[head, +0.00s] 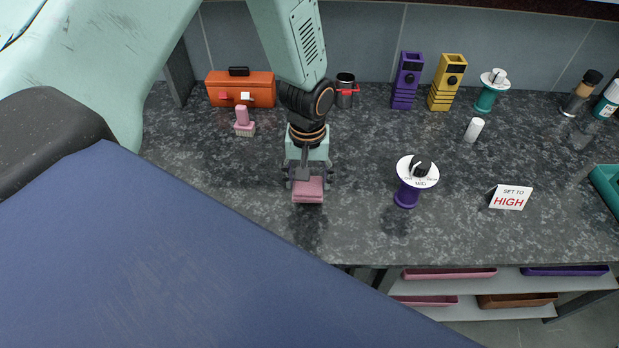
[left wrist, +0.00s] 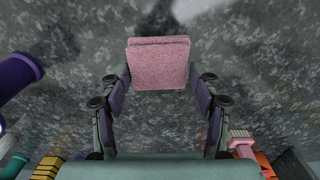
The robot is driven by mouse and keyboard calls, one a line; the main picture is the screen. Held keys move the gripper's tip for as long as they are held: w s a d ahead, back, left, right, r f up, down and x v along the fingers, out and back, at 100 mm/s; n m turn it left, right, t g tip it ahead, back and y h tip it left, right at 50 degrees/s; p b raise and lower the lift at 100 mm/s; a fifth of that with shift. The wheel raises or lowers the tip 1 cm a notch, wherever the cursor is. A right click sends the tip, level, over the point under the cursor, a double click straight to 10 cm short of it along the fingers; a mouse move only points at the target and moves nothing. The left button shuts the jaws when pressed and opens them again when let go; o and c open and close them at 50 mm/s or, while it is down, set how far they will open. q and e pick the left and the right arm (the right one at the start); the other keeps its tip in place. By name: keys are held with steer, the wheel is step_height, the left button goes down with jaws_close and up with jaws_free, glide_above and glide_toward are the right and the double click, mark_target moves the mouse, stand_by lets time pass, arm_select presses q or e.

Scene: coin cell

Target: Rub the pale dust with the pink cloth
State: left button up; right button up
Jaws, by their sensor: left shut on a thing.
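The pink cloth (head: 308,190) is a small folded pad at the front middle of the dark speckled counter. My left gripper (head: 306,178) points down and is shut on the cloth. In the left wrist view the cloth (left wrist: 158,64) sits between the two fingertips of my left gripper (left wrist: 158,82). I cannot tell whether the cloth touches the counter. My right gripper is not in view.
A purple dial stand (head: 407,197) and a "SET TO HIGH" sign (head: 510,197) stand to the right. A pink brush (head: 243,122) and an orange toolbox (head: 240,90) are at the back left. A white cylinder (head: 474,129) stands at the right. The counter (head: 230,190) is clear left of the cloth.

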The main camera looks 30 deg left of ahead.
arm_select(q)
steer(key=shift+r+p, duration=1.85)
steer(key=shift+r, duration=0.45)
steer(key=shift+w+f, duration=0.1)
steer(key=shift+w, duration=0.05)
